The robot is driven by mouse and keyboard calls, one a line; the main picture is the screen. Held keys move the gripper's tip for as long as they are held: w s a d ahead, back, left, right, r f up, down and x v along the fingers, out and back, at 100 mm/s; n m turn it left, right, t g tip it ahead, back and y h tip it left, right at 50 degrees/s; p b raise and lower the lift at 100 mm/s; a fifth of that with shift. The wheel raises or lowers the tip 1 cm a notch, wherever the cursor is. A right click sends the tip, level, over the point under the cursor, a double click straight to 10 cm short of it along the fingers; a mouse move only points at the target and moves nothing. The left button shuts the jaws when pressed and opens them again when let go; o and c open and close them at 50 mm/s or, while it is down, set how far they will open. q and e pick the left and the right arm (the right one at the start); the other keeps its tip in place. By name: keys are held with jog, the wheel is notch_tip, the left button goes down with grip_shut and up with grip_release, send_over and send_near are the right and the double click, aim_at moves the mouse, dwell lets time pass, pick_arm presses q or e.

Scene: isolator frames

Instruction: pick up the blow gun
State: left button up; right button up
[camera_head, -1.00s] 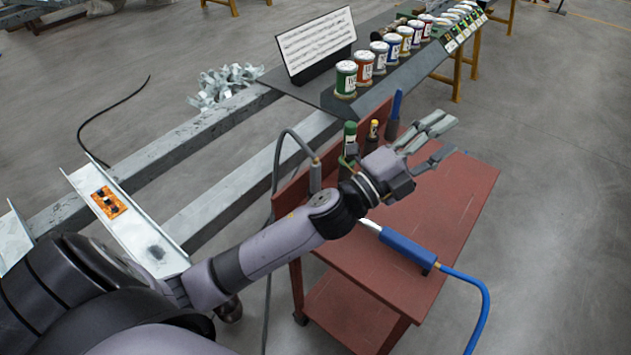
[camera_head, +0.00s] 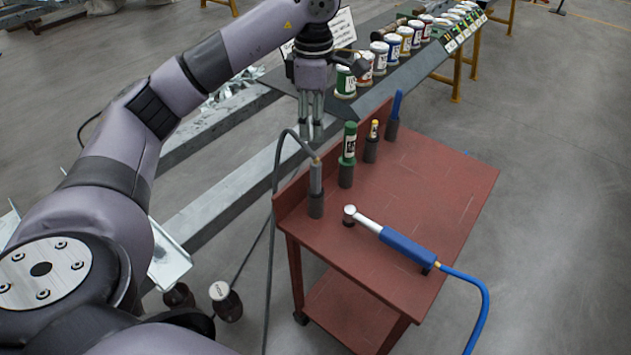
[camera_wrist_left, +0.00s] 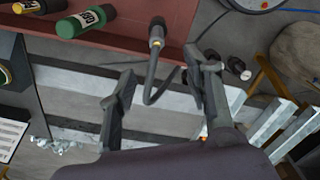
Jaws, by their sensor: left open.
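A grey tool with a grey hose (camera_head: 316,176) stands upright in a dark holder on the red cart (camera_head: 440,200). A blue-handled tool with a white angled head and a blue hose (camera_head: 408,247) lies on the cart. The frames do not make certain which of them is the blow gun. My left gripper (camera_head: 312,132) is open and empty, pointing down, above and behind the grey tool. In the left wrist view, the fingers of my left gripper (camera_wrist_left: 162,78) are spread, with the grey tool (camera_wrist_left: 157,34) beyond the gap between them. My right gripper is out of view.
A green bottle (camera_head: 348,145), a small yellow-topped item (camera_head: 372,132) and a blue-handled item (camera_head: 397,105) stand in holders beside the grey tool. Behind, a bench carries several paint cans (camera_head: 392,50). Steel beams (camera_head: 235,195) lie left of the cart. The cart's right side is clear.

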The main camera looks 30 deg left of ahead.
aim_at(314, 164)
pick_arm(q)
notch_tip(314, 164, down, 12)
jog(key=shift+a+r+p, duration=0.15)
jog(key=shift+r+p, duration=0.05)
jog(key=shift+p, duration=1.05)
jog(key=f, duration=0.1)
jog(key=f+p, duration=0.1)
jog(key=f, duration=0.1)
jog(key=f+p, duration=0.1)
jog(key=shift+w+f, duration=0.25)
jog(key=shift+f, duration=0.55)
jog(key=shift+c, duration=0.7)
grip_shut()
